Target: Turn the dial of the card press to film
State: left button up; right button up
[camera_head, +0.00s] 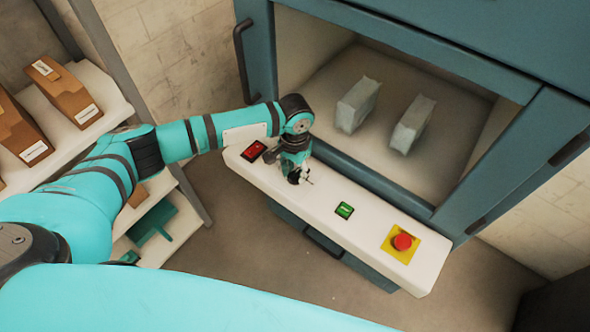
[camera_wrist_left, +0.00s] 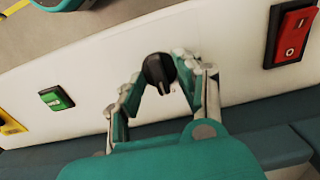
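The card press (camera_head: 385,215) is a blue-grey machine with a white control ledge along its front. In the left wrist view its dial (camera_wrist_left: 158,72) is a black knob on the white panel, between my left gripper's fingertips (camera_wrist_left: 162,76). The fingers are apart, with the right one nearer the knob; I cannot tell whether either touches it. In the head view my left gripper (camera_head: 302,176) points down at the ledge and largely covers the dial. No film marking is readable. My right gripper is not in view.
On the ledge are a red rocker switch (camera_head: 254,151), a green button (camera_head: 344,210) and a red emergency stop (camera_head: 402,241) on yellow. Two pale blocks stand in the press's open chamber. A shelf (camera_head: 95,90) with brown boxes stands at the left.

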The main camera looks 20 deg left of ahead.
pick_arm(q)
jog(key=shift+c, duration=0.4)
grip_shut()
jog(key=shift+r, duration=0.1)
